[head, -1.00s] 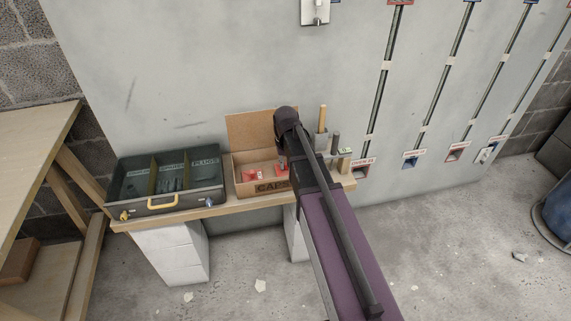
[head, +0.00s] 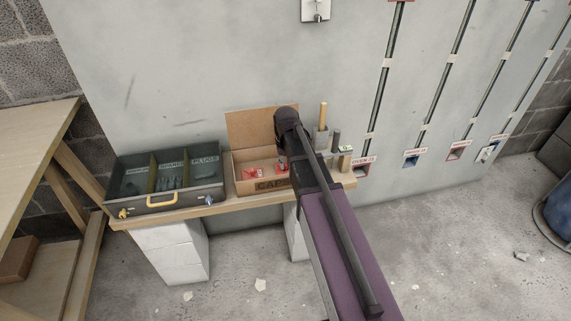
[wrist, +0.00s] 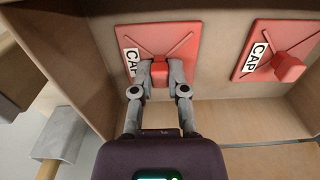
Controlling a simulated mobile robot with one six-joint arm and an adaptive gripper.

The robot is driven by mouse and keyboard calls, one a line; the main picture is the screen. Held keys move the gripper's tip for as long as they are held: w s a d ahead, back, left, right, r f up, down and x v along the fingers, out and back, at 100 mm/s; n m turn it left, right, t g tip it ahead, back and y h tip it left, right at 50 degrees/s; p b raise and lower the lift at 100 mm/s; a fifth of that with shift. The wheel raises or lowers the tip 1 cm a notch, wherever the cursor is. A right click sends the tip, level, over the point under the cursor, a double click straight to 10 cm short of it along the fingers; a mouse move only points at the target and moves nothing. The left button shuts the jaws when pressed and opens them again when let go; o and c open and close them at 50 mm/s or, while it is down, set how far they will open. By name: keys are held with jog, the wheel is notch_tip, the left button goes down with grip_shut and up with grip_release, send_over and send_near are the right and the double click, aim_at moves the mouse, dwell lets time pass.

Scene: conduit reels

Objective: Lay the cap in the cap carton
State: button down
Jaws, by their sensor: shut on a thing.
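The cap carton (head: 248,187) is an open cardboard box with its lid flap up, on the wooden shelf in the head view. In the wrist view I look down into it. My gripper (wrist: 160,73) is inside and shut on the small raised block of a square red cap (wrist: 180,42) labelled CAP. The cap appears flat, at or very near the carton's bottom; I cannot tell whether it touches. A second red cap (wrist: 296,50) lies to its right, apart from it. In the head view my arm hides my gripper's fingers and part of the held cap.
A dark green divided tray (head: 205,197) with a yellow handle stands left of the carton. Right of it are a holder with a wooden-handled tool (head: 323,117) and small items. A wall panel with vertical conduits (head: 379,90) rises behind. A wooden bench (head: 35,140) stands at far left.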

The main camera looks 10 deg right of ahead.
dwell(0.4)
jog(key=c, duration=0.6)
grip_release()
jog(key=shift+r+p, duration=5)
jog(key=s, duration=1.6)
notch_tip(320, 180, up, 22)
jog(key=p, duration=2.2)
jog(key=shift+f, duration=0.1)
